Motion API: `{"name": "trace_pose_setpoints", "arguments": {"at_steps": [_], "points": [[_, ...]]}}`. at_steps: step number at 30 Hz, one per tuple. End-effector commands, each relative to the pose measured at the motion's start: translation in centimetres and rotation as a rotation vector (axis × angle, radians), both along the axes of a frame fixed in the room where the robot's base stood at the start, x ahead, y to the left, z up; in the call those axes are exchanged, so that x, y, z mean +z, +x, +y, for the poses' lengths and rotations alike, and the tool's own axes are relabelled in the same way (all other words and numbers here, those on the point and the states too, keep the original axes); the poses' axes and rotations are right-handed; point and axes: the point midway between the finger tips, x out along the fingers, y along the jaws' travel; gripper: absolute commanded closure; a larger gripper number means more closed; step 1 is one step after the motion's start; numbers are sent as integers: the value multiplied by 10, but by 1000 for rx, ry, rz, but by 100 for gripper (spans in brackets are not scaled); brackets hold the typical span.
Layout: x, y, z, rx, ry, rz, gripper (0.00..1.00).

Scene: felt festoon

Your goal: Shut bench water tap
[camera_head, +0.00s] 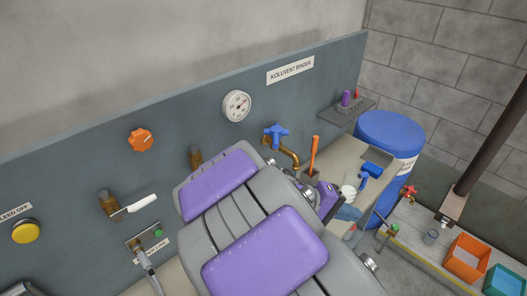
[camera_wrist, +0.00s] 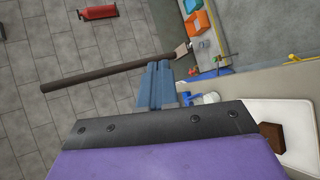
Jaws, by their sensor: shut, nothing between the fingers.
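The tap with a blue cross-shaped handle (camera_head: 277,135) and a curved brass spout (camera_head: 291,156) sticks out of the grey-blue back panel in the head view. I cannot tell from the handle whether it is open or shut, and the end of its spout is partly hidden. My purple and grey arm covers much of the bench in front of it. My gripper (camera_wrist: 155,68) shows in the wrist view with its blue-grey fingers together and empty. It points away from the panel, to the right of and below the tap in the head view, and does not touch it.
An orange-handled tool (camera_head: 314,152) stands close right of the tap. A gauge (camera_head: 237,106), an orange knob (camera_head: 141,140) and a white lever (camera_head: 141,203) are on the panel. A blue barrel (camera_head: 391,134) and a red-handled valve (camera_head: 408,191) are at right.

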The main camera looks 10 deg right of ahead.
Motion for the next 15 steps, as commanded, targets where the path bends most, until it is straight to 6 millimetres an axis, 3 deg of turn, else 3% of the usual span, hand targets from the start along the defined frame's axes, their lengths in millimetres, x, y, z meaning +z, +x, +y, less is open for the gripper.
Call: {"name": "trace_pose_setpoints", "arguments": {"at_steps": [8, 15], "points": [[6, 90, 41, 246, -270, -60, 100], [-6, 162, 113, 517, -442, -138, 100]]}}
